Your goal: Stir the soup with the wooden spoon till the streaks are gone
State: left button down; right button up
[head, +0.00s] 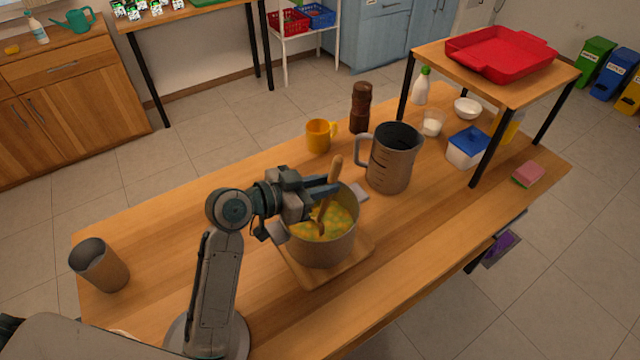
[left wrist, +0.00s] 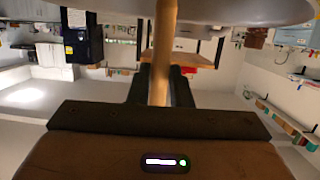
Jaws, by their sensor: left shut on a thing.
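A grey pot (head: 322,246) of soup stands on a wooden board (head: 360,252) on the table. The soup (head: 338,221) is yellow with green and orange patches, so its colour is uneven. My left gripper (head: 326,188) is over the pot, shut on the wooden spoon (head: 335,170). The spoon leans, its handle top above the fingers and its lower end in the soup. In the left wrist view the spoon's handle (left wrist: 164,50) runs between the two dark fingers. The spoon's bowl is hidden. My right gripper is not in view.
A grey metal jug (head: 393,160) stands close behind the pot on the right. A yellow mug (head: 319,136) and a brown pepper mill (head: 361,108) are behind. A grey cup (head: 99,264) stands at the left end.

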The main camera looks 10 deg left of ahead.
aim_at(333, 165)
pick_arm(q)
jog(key=shift+r, duration=0.1)
jog(key=shift+w+d+r+p, duration=0.15)
jog(key=shift+r+p, duration=0.4)
jog(key=r+p, duration=0.2)
jog(key=r, duration=0.1)
jog(key=shift+w+d+r+p, duration=0.2)
jog(key=shift+w+d+p, duration=0.05)
jog(key=shift+p, duration=0.15)
jog(key=r+p, duration=0.2)
jog(key=w+d+r+p, duration=0.1)
jog(key=r+p, duration=0.1)
jog(key=r, duration=0.1)
jog(key=r+p, duration=0.2)
jog(key=shift+w+d+r, duration=0.2)
jog(key=shift+w, duration=0.05)
notch_tip(333, 165, up, 5)
jog(key=p, duration=0.4)
dwell(0.5)
